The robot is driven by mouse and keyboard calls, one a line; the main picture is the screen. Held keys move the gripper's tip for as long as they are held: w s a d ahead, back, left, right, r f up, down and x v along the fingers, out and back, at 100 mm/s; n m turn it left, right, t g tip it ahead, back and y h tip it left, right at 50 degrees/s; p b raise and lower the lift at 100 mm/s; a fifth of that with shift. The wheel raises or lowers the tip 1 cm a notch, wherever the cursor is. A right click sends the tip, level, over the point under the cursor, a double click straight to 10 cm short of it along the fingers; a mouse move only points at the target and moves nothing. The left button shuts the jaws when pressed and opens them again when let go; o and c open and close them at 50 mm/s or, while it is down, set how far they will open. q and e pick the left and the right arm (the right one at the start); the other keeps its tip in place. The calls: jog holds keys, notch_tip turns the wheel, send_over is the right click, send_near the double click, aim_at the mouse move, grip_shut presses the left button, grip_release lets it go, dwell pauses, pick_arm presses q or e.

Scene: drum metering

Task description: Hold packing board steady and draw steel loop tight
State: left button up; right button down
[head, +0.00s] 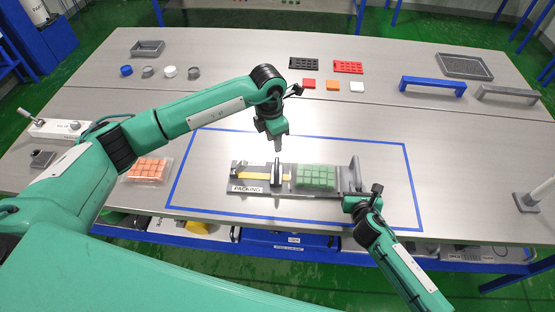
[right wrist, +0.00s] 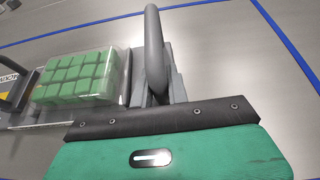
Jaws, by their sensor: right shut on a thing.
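The grey packing board (head: 282,192), labelled PACKING, lies flat inside the blue outline on the table. A clear pack of green blocks (head: 316,177) sits on it; it also shows in the right wrist view (right wrist: 82,77). A thick grey steel loop (right wrist: 154,45) stands at the board's right end, also in the head view (head: 355,172). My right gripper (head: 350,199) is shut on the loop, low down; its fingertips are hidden. My left gripper (head: 278,147) points down just above a dark upright piece (head: 276,174) on the board; its jaw opening is unclear.
A yellow strip (head: 248,177) lies on the board's left part. A pack of orange blocks (head: 150,168) lies left of the outline. Small coloured squares (head: 333,86) and trays (head: 304,64) are at the back.

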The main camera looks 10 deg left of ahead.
aim_at(276, 164)
pick_arm(q)
notch_tip(276, 164, down, 10)
jog(key=n, duration=0.6)
jog(key=n+h, duration=0.1)
jog(key=n, duration=0.4)
jog(key=shift+d+n+h, duration=0.15)
jog(key=shift+n+h, duration=0.15)
jog(key=shift+n, duration=0.1)
grip_shut()
